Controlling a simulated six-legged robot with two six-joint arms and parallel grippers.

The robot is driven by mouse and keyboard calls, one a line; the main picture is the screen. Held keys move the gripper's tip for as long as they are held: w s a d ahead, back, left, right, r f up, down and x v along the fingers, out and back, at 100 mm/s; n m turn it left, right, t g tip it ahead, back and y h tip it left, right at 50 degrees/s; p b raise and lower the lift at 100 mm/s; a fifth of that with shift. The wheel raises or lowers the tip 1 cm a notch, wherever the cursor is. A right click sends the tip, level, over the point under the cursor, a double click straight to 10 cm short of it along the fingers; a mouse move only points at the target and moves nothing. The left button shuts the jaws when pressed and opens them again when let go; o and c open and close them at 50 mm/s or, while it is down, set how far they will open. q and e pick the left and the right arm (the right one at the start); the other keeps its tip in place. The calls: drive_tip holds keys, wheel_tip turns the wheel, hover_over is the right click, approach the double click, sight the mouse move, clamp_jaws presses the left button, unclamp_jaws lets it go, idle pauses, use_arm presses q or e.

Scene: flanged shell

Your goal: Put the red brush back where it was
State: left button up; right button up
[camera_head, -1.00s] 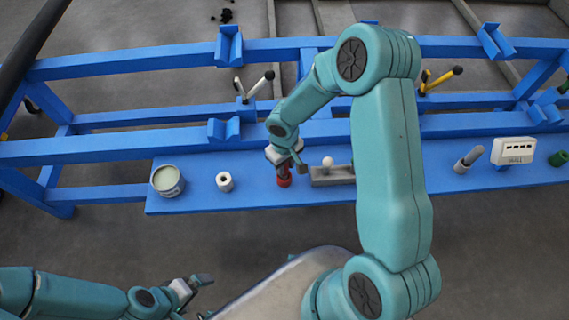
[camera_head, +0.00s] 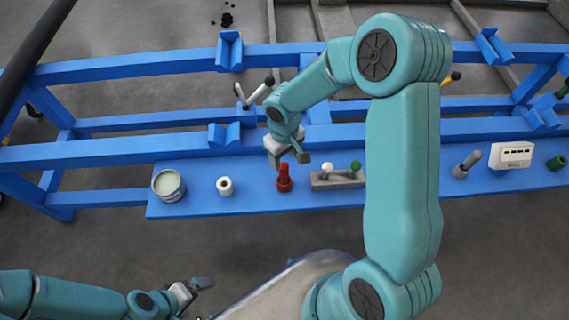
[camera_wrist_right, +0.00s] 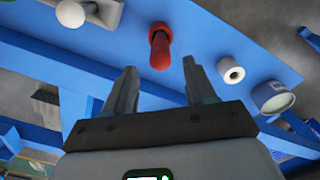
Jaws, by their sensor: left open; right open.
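The red brush (camera_head: 284,179) stands upright on the blue shelf (camera_head: 236,207), between the white roll and a grey block. It also shows in the right wrist view (camera_wrist_right: 160,47), beyond the fingertips and clear of them. My right gripper (camera_head: 289,162) is open and empty, above and slightly behind the brush in the head view. In the right wrist view its two fingers (camera_wrist_right: 158,80) are spread apart with nothing between them. My left gripper (camera_head: 196,286) is open and empty at the lower left, in front of the shelf and away from it.
A white roll (camera_head: 225,187) and an open can (camera_head: 168,185) stand left of the brush. A grey block (camera_head: 338,180) with a white knob and a green knob is close on its right. A white box (camera_head: 512,155) and grey cylinder (camera_head: 467,164) are further right. Blue rails run behind.

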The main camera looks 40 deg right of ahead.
wheel_tip(320, 180, up, 4)
drive_tip(key=shift+r, duration=0.1)
drive_tip(key=shift+s+a, duration=0.1)
drive_tip(key=shift+a, duration=0.15)
drive_tip(key=s+a+f+m+y, duration=0.2)
drive_tip(key=s+a+f+y, duration=0.2)
drive_tip(key=s+a+f, duration=1)
wheel_tip(320, 180, down, 2)
drive_tip(key=shift+s+a+f+m, duration=0.15)
drive_tip(key=shift+m, duration=0.25)
drive_tip(key=shift+r+p, duration=0.4)
drive_tip(key=shift+p, duration=0.15)
